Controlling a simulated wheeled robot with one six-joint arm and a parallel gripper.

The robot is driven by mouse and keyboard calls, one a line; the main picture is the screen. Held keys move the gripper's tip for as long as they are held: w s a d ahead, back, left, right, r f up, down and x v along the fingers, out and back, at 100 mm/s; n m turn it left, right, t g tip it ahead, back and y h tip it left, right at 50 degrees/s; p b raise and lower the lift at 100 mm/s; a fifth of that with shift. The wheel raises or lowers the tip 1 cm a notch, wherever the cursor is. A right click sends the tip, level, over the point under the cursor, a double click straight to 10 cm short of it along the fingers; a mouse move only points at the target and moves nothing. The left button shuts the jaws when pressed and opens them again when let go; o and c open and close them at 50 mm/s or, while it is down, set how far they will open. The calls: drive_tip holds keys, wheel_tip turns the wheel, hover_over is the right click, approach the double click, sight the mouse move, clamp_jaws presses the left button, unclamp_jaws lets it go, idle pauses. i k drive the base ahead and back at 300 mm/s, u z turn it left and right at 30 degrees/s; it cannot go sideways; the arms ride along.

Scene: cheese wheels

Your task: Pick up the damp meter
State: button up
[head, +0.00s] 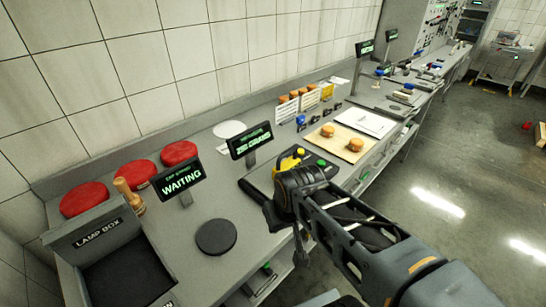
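A yellow and black device (288,159), which looks like the damp meter, is on the grey bench just beyond my gripper. Its lower part is hidden behind the gripper. My gripper (285,199) is at the end of my arm, low over the front part of the bench. A dark flat shape (259,203) shows just left of it; I cannot tell whether it is a finger or a thing on the bench. The fingertips are not clear, so I cannot tell whether the gripper is open or touches the device.
Red wheels (85,198) lie at the back left, by the lamp box (97,227) and a sign reading WAITING (179,181). A black disc (216,237) lies nearer. A board (356,141) with two orange-brown pieces lies right of my gripper. The floor at right is open.

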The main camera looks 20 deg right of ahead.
sight(292, 162)
drive_tip(key=u, duration=1.9)
drive_tip(key=k, duration=0.85)
drive_tip(key=z, duration=1.6)
drive_tip(key=i, duration=0.5)
